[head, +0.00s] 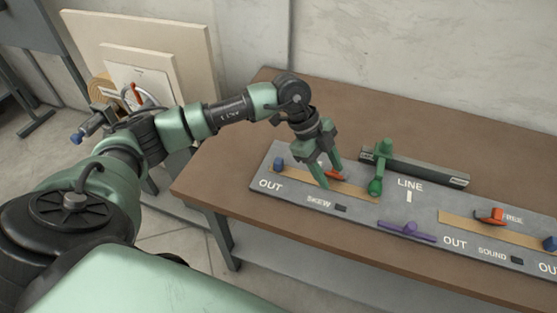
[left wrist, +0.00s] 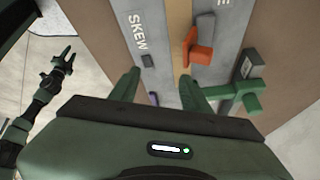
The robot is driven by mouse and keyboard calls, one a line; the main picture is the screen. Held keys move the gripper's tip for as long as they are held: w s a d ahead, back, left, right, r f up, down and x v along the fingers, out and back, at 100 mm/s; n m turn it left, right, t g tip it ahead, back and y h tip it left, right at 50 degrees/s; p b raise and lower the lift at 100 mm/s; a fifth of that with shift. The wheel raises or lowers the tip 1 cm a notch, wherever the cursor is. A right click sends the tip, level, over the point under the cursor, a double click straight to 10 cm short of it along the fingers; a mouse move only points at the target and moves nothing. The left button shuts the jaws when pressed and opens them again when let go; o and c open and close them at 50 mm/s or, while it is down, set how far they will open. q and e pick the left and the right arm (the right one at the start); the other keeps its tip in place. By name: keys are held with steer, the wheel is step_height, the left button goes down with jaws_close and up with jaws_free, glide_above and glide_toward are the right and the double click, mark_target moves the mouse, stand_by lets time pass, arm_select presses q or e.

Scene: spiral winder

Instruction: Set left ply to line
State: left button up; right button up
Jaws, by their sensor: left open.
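The grey panel (head: 262,196) lies on the brown table with OUT, SKEW and LINE lettering. A wooden strip (head: 357,192) runs along its left part, with a blue knob (head: 280,163) near OUT. An orange handle (head: 337,175) sits on this strip and also shows in the left wrist view (left wrist: 198,53). My left gripper (head: 325,170) is open over the strip beside the orange handle, with nothing seen between its fingers. In the left wrist view, the handle is beyond the fingertips. My right gripper (left wrist: 62,60) shows small at the left there, with fingers apart.
A green lever (head: 376,187) stands right of the orange handle, near LINE, by a dark bar (head: 430,172). A second strip (head: 465,224) carries another orange handle (head: 490,215) and a blue knob (head: 549,243).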

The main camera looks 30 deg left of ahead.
mark_target(279, 160)
arm_select(q)
steer(key=a+n+y, duration=0.1)
steer(key=a+y, duration=0.1)
steer(key=a, duration=0.3)
steer(key=a+n+y, duration=0.1)
steer(key=a+y, duration=0.1)
steer(key=a, duration=0.3)
steer(key=a+n+g+y, duration=0.1)
steer(key=a+n, duration=0.1)
steer(key=a, duration=0.3)
steer(key=shift+w+a+r+y, duration=0.1)
steer(key=shift+a+r+y, duration=0.05)
steer(key=shift+r+y, duration=0.25)
step_height(279, 160, down, 6)
steer(key=shift+f+p, duration=0.1)
steer(key=shift+p, duration=0.55)
steer(key=shift+f, duration=0.6)
jaws_close()
